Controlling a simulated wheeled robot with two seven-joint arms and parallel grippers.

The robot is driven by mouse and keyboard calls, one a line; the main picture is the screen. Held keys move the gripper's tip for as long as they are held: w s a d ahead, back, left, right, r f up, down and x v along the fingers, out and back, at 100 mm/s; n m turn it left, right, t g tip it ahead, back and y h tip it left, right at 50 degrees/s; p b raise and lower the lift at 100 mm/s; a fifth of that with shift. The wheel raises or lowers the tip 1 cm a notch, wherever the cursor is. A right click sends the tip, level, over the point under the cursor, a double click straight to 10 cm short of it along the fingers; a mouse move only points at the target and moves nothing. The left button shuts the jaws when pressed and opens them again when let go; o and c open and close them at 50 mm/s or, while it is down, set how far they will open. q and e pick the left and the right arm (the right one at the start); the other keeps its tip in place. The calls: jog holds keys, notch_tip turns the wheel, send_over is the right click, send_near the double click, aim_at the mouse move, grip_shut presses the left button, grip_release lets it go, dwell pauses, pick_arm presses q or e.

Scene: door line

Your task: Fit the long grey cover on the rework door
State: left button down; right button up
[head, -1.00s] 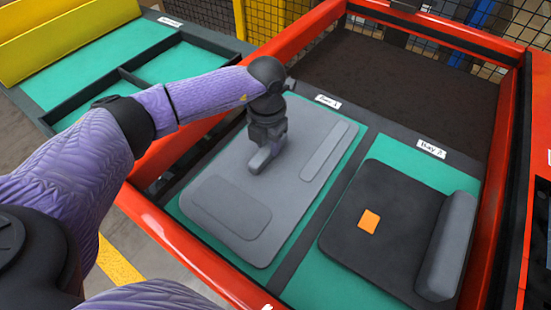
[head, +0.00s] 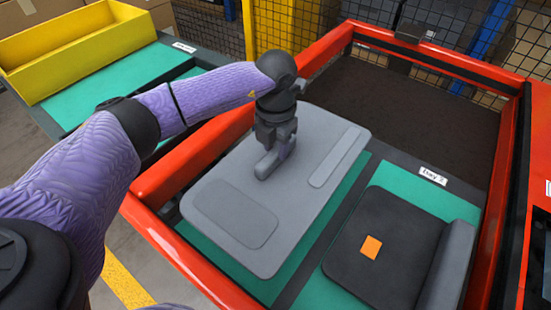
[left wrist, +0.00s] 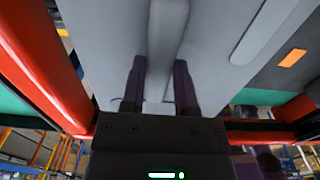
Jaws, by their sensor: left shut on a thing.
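The long grey cover (head: 300,225) is a light grey flat panel with rounded corners, a darker pad at its near end and a pale strip at its far right. My left gripper (head: 268,168) is shut on a raised grip on its upper face. In the left wrist view, the two fingers (left wrist: 158,80) stand either side of a ridge on the cover (left wrist: 105,30). The cover hangs roughly level, a little above its green bay in the red-railed bin. No door that I can tell as the rework door shows. My right gripper is out of view.
Red rails (head: 185,255) surround the bin. A yellow box (head: 75,50) stands on a green-topped bench at the left. A mesh fence (head: 375,20) is behind.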

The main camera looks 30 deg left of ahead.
pick_arm(q)
notch_tip(320, 180, up, 8)
jog(key=p, duration=0.4)
jog(key=shift+r+p, duration=0.25)
jog(key=shift+p, duration=0.15)
notch_tip(320, 180, up, 7)
jog(key=p, duration=0.6)
send_over(276, 150)
notch_tip(276, 150, up, 4)
jog(key=p, duration=0.2)
jog(key=shift+f+p, duration=0.2)
jog(key=shift+p, duration=0.1)
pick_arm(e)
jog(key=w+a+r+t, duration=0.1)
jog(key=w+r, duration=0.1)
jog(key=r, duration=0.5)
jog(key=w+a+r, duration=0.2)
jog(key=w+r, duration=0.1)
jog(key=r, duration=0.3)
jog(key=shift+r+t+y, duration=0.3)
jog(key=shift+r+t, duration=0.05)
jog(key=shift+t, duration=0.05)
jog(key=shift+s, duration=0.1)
